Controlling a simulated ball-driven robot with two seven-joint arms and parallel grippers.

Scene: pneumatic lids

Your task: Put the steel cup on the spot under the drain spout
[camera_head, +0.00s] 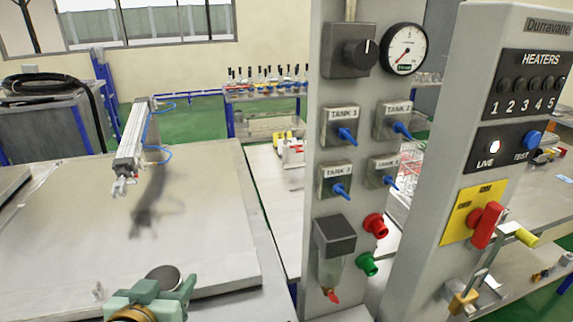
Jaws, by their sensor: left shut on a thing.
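My left gripper (163,286) is at the bottom edge, left of centre, seen from above and cut off by the frame. Its green fingers are shut on a small round thing with a dark grey top, which looks like the steel cup (163,273). The cup's lower part is hidden by the gripper. The red drain spout (331,296) hangs under the clear bowl of the filter unit (333,245) on the grey post. The cup is well to the left of the spout, apart from it. The spot under the spout is not in view. My right gripper is not in view.
The grey post (318,180) carries blue valves, a gauge (404,49) and red and green knobs. The heater cabinet (520,150) stands to its right, with a red switch (485,225) and a padlock (462,301). A pneumatic cylinder (132,135) reaches over the large pale lid (215,235) at left.

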